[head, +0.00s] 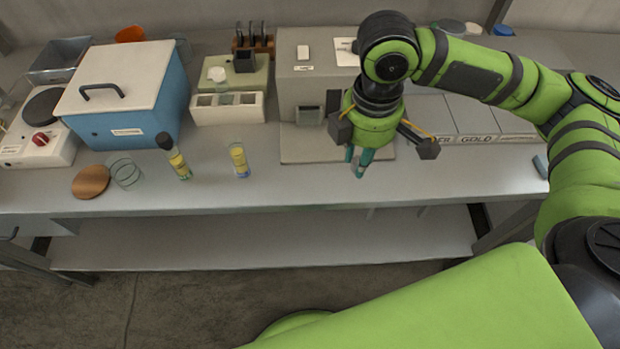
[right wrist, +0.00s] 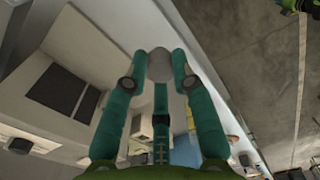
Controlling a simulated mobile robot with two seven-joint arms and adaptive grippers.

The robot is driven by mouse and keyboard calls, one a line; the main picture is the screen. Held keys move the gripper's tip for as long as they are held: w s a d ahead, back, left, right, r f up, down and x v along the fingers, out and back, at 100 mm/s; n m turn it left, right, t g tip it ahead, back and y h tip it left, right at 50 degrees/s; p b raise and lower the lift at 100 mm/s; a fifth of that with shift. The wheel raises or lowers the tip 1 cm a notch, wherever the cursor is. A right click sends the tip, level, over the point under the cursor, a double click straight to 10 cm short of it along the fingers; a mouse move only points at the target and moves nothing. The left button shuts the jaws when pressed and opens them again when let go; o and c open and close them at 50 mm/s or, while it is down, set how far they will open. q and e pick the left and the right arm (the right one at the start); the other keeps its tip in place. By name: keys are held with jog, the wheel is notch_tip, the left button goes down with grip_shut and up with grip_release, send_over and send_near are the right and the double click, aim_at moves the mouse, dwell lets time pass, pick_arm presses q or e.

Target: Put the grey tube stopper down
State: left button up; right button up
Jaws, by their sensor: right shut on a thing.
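My right gripper (head: 358,160) hangs fingers down over the bench, in front of the grey machine. In the right wrist view its teal fingers (right wrist: 159,72) are shut on the rounded grey tube stopper (right wrist: 159,62). The stopper cannot be made out in the head view. I cannot tell whether it touches the bench top. My left gripper is in neither view.
A dark-capped tube (head: 179,165) and another tube (head: 239,160) with yellow contents stand left of the gripper. The front bench strip (head: 300,190) is clear.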

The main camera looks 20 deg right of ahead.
jog(key=n, duration=0.2)
jog(key=s+n, duration=0.1)
jog(key=shift+d+r+n+p, duration=0.3)
jog(key=shift+d+r, duration=0.1)
jog(key=shift+a, duration=0.1)
jog(key=shift+n, duration=0.3)
jog(key=w+a+f, duration=0.2)
jog(key=w+a+f+p, duration=0.1)
jog(key=w+a+f, duration=0.1)
jog(key=w+a, duration=0.1)
jog(key=w+a+f+p, duration=0.1)
jog(key=w+a+f, duration=0.1)
jog(key=w+f, duration=0.1)
jog(key=shift+w+a, duration=0.1)
jog(key=shift+a, duration=0.25)
notch_tip(320, 180, down, 3)
jog(key=shift+r+p, duration=0.1)
jog(key=shift+p, duration=0.3)
jog(key=shift+f, duration=0.6)
jog(key=o, duration=0.7)
jog(key=shift+f, duration=0.1)
jog(key=shift+o, duration=0.2)
